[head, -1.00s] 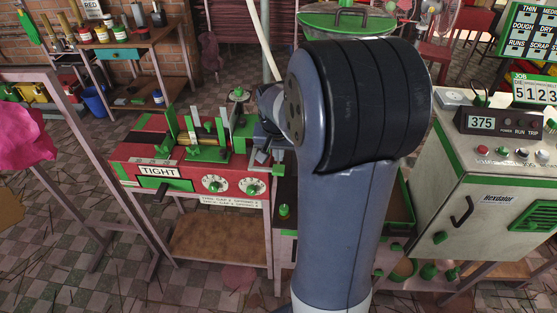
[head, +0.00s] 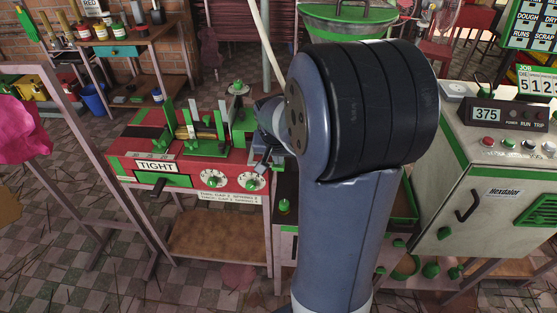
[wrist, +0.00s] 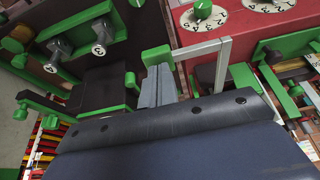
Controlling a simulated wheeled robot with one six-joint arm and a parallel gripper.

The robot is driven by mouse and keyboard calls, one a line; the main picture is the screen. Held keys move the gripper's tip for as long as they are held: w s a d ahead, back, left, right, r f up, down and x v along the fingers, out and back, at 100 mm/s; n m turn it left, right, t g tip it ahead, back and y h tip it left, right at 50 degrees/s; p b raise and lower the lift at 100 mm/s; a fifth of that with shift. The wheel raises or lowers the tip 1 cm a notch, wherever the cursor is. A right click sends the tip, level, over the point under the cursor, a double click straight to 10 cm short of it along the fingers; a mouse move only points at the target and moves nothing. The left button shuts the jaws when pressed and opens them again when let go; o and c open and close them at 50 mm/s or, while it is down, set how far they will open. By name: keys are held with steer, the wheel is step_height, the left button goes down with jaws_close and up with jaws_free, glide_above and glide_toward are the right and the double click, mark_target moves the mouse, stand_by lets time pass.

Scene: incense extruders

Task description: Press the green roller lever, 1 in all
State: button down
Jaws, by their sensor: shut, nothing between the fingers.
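The green roller lever shows in the wrist view as a pale metal bent arm with a green end (wrist: 155,56), beside the red machine (wrist: 258,45). In the head view its green end (head: 278,168) is small at the right side of the red machine (head: 135,129) marked TIGHT, partly covered by my arm. My gripper (wrist: 158,86) is shut and empty, with its grey fingertips right at the green end. I cannot tell whether they touch it. In the head view my gripper (head: 264,155) is mostly hidden behind my arm.
White numbered dials (head: 212,179) sit on the red machine's front, left of the lever. Dark panels with green knobs (wrist: 99,50) stand close on the other side in the wrist view. A grey cabinet (head: 490,205) with a 375 display stands at the right.

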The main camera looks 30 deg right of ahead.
mark_target(278, 170)
steer(key=shift+s+a+f+t+h+b, duration=0.15)
steer(key=shift+f+t+b, duration=0.25)
steer(key=shift+b, duration=0.65)
steer(key=shift+f+t+h+b, duration=0.2)
steer(key=shift+f+b, duration=0.4)
steer(key=shift+b, duration=0.5)
steer(key=shift+s+a+f+t+h+b, duration=0.15)
steer(key=shift+f+t+b, duration=0.25)
steer(key=shift+b, duration=0.65)
steer(key=shift+d+f+b, duration=0.1)
steer(key=shift+f+b, duration=0.5)
steer(key=shift+b, duration=0.2)
steer(key=shift+s, duration=0.1)
